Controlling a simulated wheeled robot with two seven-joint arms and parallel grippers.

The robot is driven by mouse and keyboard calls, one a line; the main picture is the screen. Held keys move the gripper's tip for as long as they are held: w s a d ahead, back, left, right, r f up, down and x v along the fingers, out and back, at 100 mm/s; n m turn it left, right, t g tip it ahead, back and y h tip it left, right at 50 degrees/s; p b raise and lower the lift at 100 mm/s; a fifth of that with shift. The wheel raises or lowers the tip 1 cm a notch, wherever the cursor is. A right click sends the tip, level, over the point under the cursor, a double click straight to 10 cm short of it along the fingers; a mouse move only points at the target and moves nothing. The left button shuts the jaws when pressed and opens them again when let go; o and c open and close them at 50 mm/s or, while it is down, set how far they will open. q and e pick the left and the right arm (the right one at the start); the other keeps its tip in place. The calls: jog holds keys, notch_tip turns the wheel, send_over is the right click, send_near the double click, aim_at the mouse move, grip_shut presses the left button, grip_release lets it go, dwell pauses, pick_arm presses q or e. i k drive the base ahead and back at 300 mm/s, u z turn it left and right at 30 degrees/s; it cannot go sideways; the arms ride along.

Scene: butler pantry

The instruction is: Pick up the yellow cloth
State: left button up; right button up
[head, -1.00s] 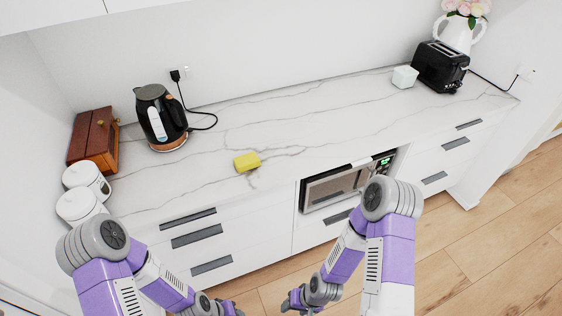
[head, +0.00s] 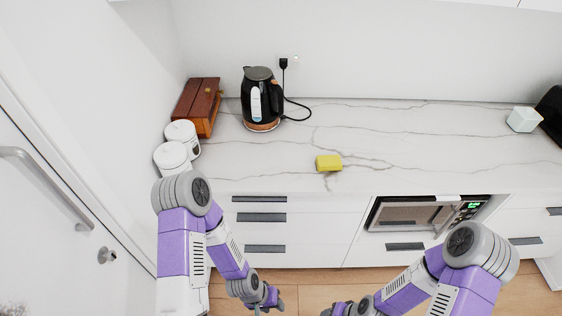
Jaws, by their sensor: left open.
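The yellow cloth (head: 328,163) is a small folded block. It lies on the white marble counter (head: 430,150), near the front edge and right of the kettle. My left gripper (head: 268,304) is low in front of the drawers, below and left of the cloth. It is open and apart from the cloth. My right arm comes in from the lower right, and its gripper end is cut off by the bottom edge of the picture.
A black kettle (head: 259,102) stands behind the cloth to the left. A wooden box (head: 197,104) and two white canisters (head: 172,158) stand at the counter's left end. A white cube (head: 523,119) and a black toaster (head: 551,115) are at right. The counter around the cloth is clear.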

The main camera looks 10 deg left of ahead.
aim_at(328, 163)
jog(key=z, duration=1.35)
jog(key=i, duration=1)
jog(key=u, duration=0.45)
